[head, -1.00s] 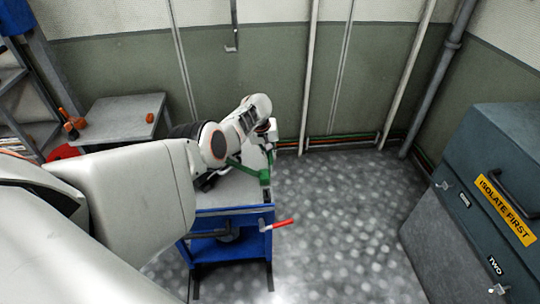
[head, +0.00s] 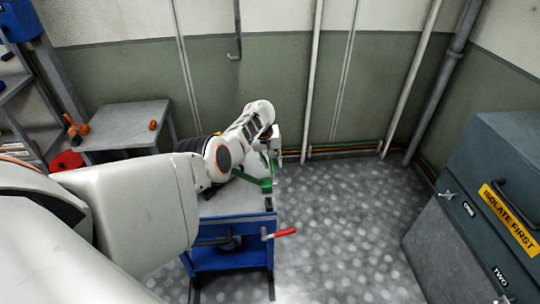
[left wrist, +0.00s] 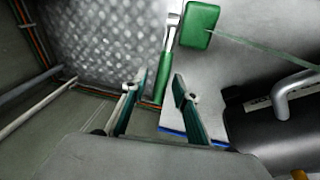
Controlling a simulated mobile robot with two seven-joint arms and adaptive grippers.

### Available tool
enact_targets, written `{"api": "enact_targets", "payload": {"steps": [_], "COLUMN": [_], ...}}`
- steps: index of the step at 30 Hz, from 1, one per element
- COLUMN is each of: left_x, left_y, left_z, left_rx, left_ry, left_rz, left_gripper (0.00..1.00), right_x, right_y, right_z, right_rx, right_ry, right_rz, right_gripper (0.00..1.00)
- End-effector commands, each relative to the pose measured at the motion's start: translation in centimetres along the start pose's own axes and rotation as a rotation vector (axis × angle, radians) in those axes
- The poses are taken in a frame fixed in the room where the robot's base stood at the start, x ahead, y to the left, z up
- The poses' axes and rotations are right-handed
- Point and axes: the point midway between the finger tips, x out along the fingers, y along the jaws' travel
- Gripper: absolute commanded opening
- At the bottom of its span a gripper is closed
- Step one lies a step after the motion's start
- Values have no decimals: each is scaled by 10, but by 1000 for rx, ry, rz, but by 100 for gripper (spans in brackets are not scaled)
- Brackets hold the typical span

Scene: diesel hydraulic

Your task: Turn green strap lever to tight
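The green strap lever (left wrist: 165,70) has a metal upper part and a slim green handle. It shows in the left wrist view beside a green block (left wrist: 201,24) with a thin green strap running right from it. In the head view the green block (head: 266,185) is on the trolley's top at its right end, and the lever is partly hidden by my arm. My left gripper (left wrist: 158,88) is open. In the left wrist view the lever's handle shows between its two fingers, with no clear grip on it. In the head view the left gripper (head: 276,146) is over the trolley's far right corner. My right gripper is not in view.
The blue trolley (head: 236,257) has a red-handled crank (head: 284,232) on its right side. A dark cylinder (left wrist: 275,115) lies close right of the gripper. A grey table (head: 125,127) stands left, a grey cabinet (head: 480,180) right. The floor between is clear.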

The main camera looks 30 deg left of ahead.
Motion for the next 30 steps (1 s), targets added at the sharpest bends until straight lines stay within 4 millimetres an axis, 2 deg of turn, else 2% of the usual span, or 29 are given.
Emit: {"api": "enact_targets", "payload": {"steps": [9, 21, 30], "left_x": [-20, -62, -68], "left_y": [-1, 0, -1], "left_z": [2, 2, 2], "left_rx": [-1, -1, -1], "left_ry": [2, 1, -1], "left_rz": [0, 1, -1], "left_gripper": [29, 29, 29], "right_x": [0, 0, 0], "right_y": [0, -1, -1], "right_z": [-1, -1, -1], "right_rx": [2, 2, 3], "right_ry": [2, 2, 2], "right_rz": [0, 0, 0], "right_gripper": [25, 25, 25]}}
